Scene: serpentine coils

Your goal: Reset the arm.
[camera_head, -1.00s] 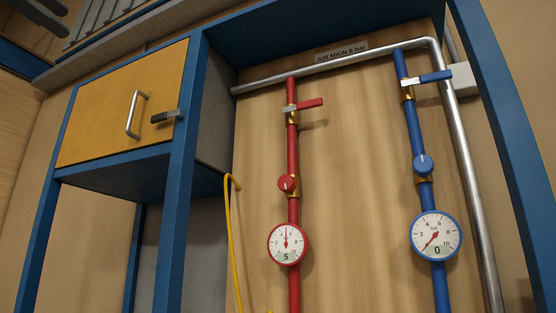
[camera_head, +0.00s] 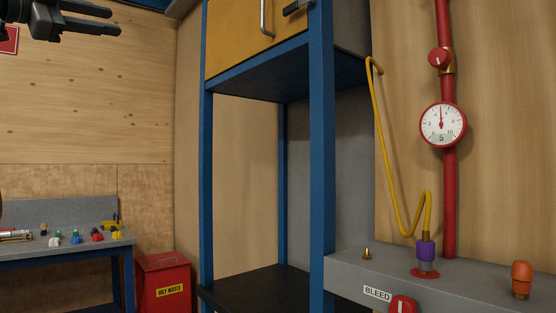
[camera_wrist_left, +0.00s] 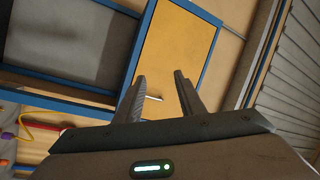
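My left gripper (camera_head: 114,23) is at the top left of the head view, in front of the plywood wall. Its two dark fingers point right and stand apart with nothing between them. In the left wrist view the fingers (camera_wrist_left: 160,77) are also apart and empty, with the yellow cabinet door (camera_wrist_left: 180,50) behind them. My right gripper is in neither view.
A blue frame (camera_head: 321,150) carries the yellow cabinet (camera_head: 236,35). A red waste bin (camera_head: 163,280) and a workbench (camera_head: 70,245) stand at left.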

